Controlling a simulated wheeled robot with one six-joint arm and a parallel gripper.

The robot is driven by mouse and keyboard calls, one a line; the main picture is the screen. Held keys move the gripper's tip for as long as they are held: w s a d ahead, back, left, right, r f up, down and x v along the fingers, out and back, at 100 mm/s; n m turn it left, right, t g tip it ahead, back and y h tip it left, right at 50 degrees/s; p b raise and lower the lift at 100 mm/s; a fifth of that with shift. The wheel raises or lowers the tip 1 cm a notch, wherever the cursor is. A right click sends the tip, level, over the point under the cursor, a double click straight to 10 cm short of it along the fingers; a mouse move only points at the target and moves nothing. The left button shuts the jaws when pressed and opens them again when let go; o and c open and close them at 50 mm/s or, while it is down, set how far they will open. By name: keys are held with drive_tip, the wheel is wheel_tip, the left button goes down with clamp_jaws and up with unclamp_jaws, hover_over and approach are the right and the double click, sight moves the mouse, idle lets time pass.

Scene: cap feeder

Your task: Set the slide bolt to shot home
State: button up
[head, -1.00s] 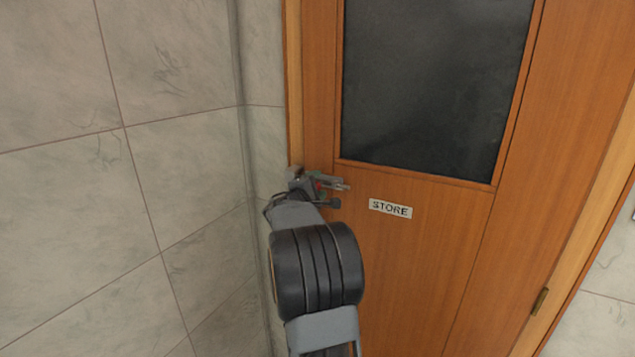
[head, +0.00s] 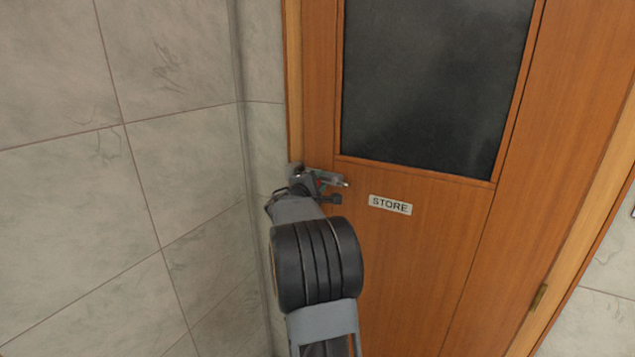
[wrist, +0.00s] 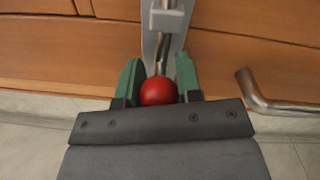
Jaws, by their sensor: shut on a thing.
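The slide bolt (head: 336,180) is a grey metal fitting on the wooden door, at its left edge below the dark pane. In the wrist view its metal plate and rod (wrist: 163,50) run away from me, and a red ball knob (wrist: 159,91) is at the near end. My gripper (wrist: 158,82) is shut on the red knob, with one green finger on each side of it. In the head view my wrist and gripper (head: 312,182) hide much of the bolt. I cannot tell there how far the rod reaches.
The door (head: 410,260) carries a STORE sign (head: 390,205). A bent metal door handle (wrist: 265,97) is close to the right of my gripper in the wrist view. A tiled wall (head: 180,180) stands close on the left. A hinge (head: 539,298) is at the door's right side.

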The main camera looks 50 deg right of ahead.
drive_tip(key=shift+w+a+f+b, duration=0.1)
drive_tip(key=shift+w+a+b, duration=0.2)
drive_tip(key=shift+w, duration=0.55)
drive_tip(key=shift+w+a+b, duration=0.15)
drive_tip(key=shift+w+b, duration=0.1)
drive_tip(key=shift+w, duration=0.6)
clamp_jaws()
drive_tip(key=shift+r, duration=0.2)
drive_tip(key=shift+w, duration=0.1)
drive_tip(key=o, duration=1)
unclamp_jaws()
drive_tip(key=shift+w+a, duration=0.1)
drive_tip(key=shift+o, duration=0.4)
drive_tip(key=shift+f, duration=0.1)
drive_tip(key=b+v, duration=0.4)
drive_tip(key=v, duration=0.9)
drive_tip(key=shift+a, duration=0.4)
